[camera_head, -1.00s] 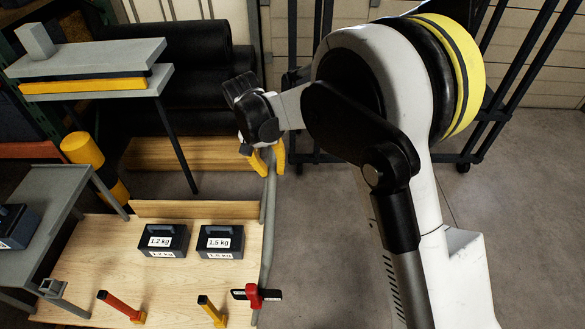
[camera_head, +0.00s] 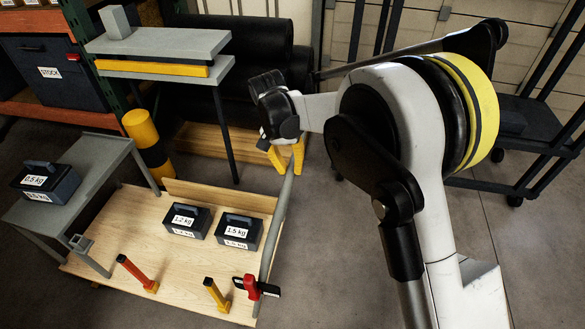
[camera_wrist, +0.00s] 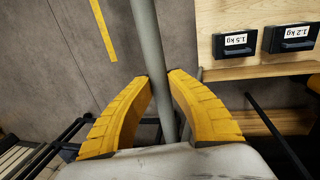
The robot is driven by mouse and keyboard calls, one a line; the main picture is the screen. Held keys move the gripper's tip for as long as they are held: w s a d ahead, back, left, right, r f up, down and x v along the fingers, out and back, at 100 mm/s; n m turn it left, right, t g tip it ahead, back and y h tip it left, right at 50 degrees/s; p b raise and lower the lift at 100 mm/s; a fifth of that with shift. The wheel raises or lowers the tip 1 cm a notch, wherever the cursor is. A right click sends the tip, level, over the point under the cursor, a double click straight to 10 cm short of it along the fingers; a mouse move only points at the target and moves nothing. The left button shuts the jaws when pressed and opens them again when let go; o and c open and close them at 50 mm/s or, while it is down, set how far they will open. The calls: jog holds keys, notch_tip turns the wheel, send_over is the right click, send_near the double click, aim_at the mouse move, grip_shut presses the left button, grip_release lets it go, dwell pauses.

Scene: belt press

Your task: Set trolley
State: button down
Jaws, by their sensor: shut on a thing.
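The trolley is a low, pale wooden deck (camera_head: 180,262) with a grey tubular rail (camera_head: 278,215) along its right side. My gripper (camera_head: 284,158) is at the far end of this rail. In the wrist view, the yellow fingers of my gripper (camera_wrist: 160,88) are closed around the grey tube (camera_wrist: 148,40). A dark 1.2 kg block (camera_head: 186,221) and a dark 1.5 kg block (camera_head: 239,231) sit side by side on the deck.
A grey table (camera_head: 95,165) with a 0.5 kg block (camera_head: 46,185) stands close at the left. A yellow-black bollard (camera_head: 148,140) and a grey-topped press frame (camera_head: 160,45) are behind. A dark cart (camera_head: 520,135) stands back right. Floor right of the rail is clear.

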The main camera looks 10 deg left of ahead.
jog(key=shift+a, duration=0.15)
jog(key=c, duration=1.4)
grip_release()
jog(key=shift+c, duration=0.2)
jog(key=shift+o, duration=0.9)
jog(key=shift+a+f, duration=0.1)
jog(key=shift+a, duration=0.05)
notch_tip(320, 180, up, 12)
jog(key=a, duration=0.2)
